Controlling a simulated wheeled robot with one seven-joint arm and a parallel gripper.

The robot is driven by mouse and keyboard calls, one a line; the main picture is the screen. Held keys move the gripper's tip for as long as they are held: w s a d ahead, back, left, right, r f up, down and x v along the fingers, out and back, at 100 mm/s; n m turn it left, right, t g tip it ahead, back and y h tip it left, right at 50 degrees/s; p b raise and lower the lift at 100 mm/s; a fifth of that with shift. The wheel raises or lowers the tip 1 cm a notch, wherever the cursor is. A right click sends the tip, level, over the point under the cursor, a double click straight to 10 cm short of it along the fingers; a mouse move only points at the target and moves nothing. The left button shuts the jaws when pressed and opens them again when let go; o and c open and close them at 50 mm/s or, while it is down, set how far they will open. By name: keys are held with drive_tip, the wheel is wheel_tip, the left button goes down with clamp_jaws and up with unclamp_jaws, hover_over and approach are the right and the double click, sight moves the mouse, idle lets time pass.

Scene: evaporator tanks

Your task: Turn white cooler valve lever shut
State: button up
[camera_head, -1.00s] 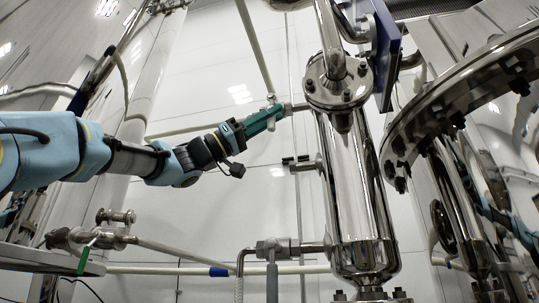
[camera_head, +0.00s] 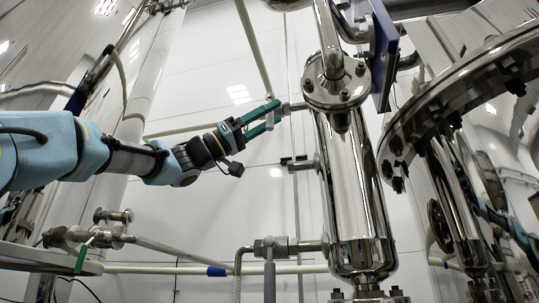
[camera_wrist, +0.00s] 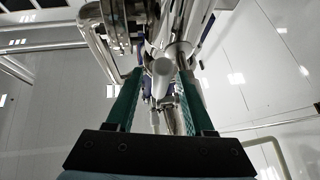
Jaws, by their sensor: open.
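My gripper (camera_head: 275,112) is open at the left side of the upright shiny steel cooler (camera_head: 350,190), its two green fingers spread apart. In the wrist view my gripper (camera_wrist: 161,74) has a rounded white lever (camera_wrist: 163,70) between its fingertips, with gaps visible at both sides. In the head view the lever is small and partly hidden by the fingers. A short steel pipe stub (camera_head: 296,106) joins the cooler just beyond the fingertips. I cannot tell the exact angle of the lever.
A second small fitting (camera_head: 298,161) juts from the cooler below my gripper. A large bolted flange (camera_head: 440,105) is at the right. White wall panels lie behind.

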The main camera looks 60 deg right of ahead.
drive_tip(key=b+v, duration=0.5)
drive_tip(key=v, duration=0.5)
drive_tip(key=shift+w+f, duration=0.3)
drive_tip(key=shift+a, duration=0.1)
